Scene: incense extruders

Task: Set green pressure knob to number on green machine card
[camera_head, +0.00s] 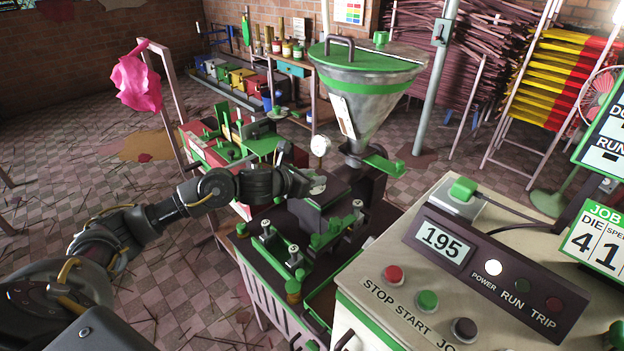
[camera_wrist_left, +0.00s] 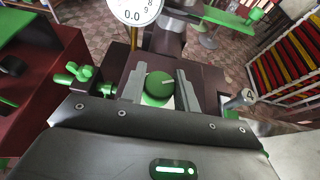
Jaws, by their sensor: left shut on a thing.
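The green pressure knob (camera_wrist_left: 158,84) is round with a pale pointer mark, and shows in the left wrist view between my two fingers. My left gripper (camera_head: 316,184) reaches in from the left at the green machine's dark block and is shut on the knob; its fingertips (camera_wrist_left: 161,90) stand either side of it. A round gauge (camera_wrist_left: 135,8) beyond the knob reads 0.0, and it also shows in the head view (camera_head: 320,145). A green-edged job card (camera_head: 597,243) at the right shows DIE 4 and a speed column, cut off by the picture edge. My right gripper is not seen.
The steel hopper (camera_head: 366,95) with a green lid rises behind the block. A control box (camera_head: 445,290) with a 195 display stands at the front right. Green clamps (camera_head: 270,240) sit in front of the block. A numbered grey part (camera_wrist_left: 240,98) stands close right of the fingers.

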